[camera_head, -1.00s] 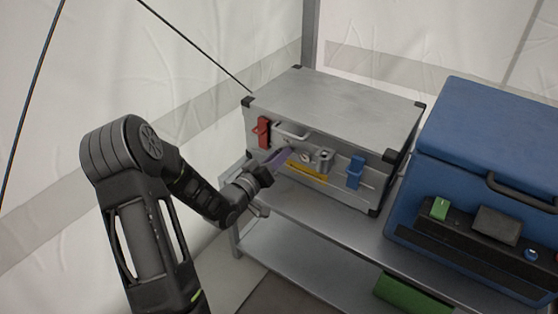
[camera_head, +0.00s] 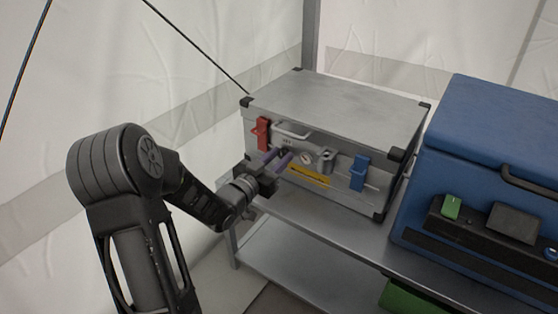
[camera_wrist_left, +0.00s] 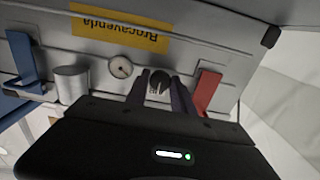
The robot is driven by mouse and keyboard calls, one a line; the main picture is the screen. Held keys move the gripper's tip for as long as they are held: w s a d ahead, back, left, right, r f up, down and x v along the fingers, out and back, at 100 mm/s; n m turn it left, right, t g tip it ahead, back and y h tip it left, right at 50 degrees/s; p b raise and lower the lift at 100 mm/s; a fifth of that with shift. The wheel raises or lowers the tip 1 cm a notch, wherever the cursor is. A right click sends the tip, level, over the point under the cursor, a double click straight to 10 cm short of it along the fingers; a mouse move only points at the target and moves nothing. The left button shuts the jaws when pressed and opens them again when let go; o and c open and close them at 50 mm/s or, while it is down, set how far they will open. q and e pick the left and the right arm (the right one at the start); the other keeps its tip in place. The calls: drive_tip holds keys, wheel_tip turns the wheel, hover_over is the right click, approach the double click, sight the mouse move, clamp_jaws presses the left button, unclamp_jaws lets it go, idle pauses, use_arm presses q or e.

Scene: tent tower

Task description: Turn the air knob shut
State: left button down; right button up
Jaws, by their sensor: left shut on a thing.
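A grey metal case (camera_head: 340,110) stands on a metal shelf, its front panel facing my left arm. My left gripper (camera_head: 283,158) reaches that panel from the left. In the left wrist view its two purplish fingers (camera_wrist_left: 160,90) are shut on a small dark round knob (camera_wrist_left: 158,81), with one finger on each side. In the head view the fingers and wrist hide the knob. A small round gauge (camera_wrist_left: 120,67) sits beside the knob and also shows in the head view (camera_head: 306,158). My right gripper is not in view.
The panel also carries a red latch (camera_head: 262,133), a handle (camera_head: 293,131), a metal cylinder (camera_head: 326,159), a yellow label (camera_head: 309,176) and a blue latch (camera_head: 358,172). A large blue box (camera_head: 490,140) stands to the right. A green object (camera_head: 410,298) lies below the shelf top (camera_head: 335,222).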

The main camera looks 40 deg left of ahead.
use_arm(q)
drive_tip(key=shift+f, duration=0.1)
drive_tip(key=c, duration=1.1)
unclamp_jaws()
drive_tip(key=s+p, duration=0.2)
drive_tip(key=s, duration=0.6)
drive_tip(key=shift+d, duration=0.1)
